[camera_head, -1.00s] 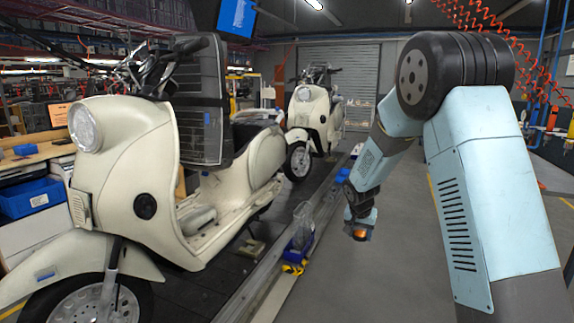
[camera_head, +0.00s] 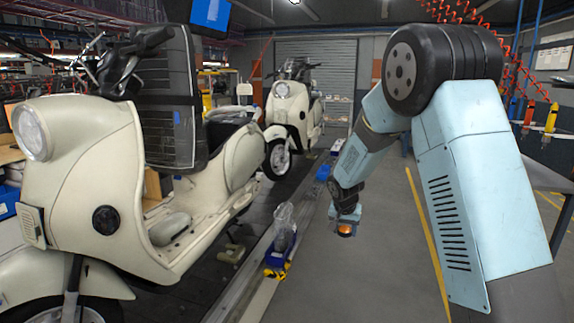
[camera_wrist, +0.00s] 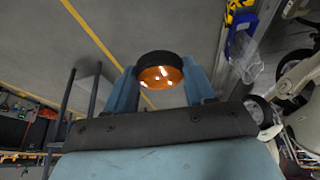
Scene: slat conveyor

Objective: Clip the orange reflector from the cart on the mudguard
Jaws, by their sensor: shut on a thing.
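My gripper (camera_head: 345,225) is shut on the orange reflector (camera_head: 344,231), which hangs below the fingers over the grey floor right of the conveyor. In the wrist view the reflector (camera_wrist: 160,72) is a round orange lens with a dark rim, held between the two blue fingers (camera_wrist: 160,88). The nearest cream scooter (camera_head: 85,150) stands at the left on the conveyor, well apart from my gripper. Its front mudguard (camera_head: 60,275) is at the lower left, partly cut off by the picture edge. The cart is not clearly seen.
A blue bin with a clear bag (camera_head: 283,240) stands at the conveyor edge (camera_head: 240,285), between the near scooter and my gripper. A second cream scooter (camera_head: 291,112) is farther back. The floor (camera_head: 385,270) below my gripper is clear.

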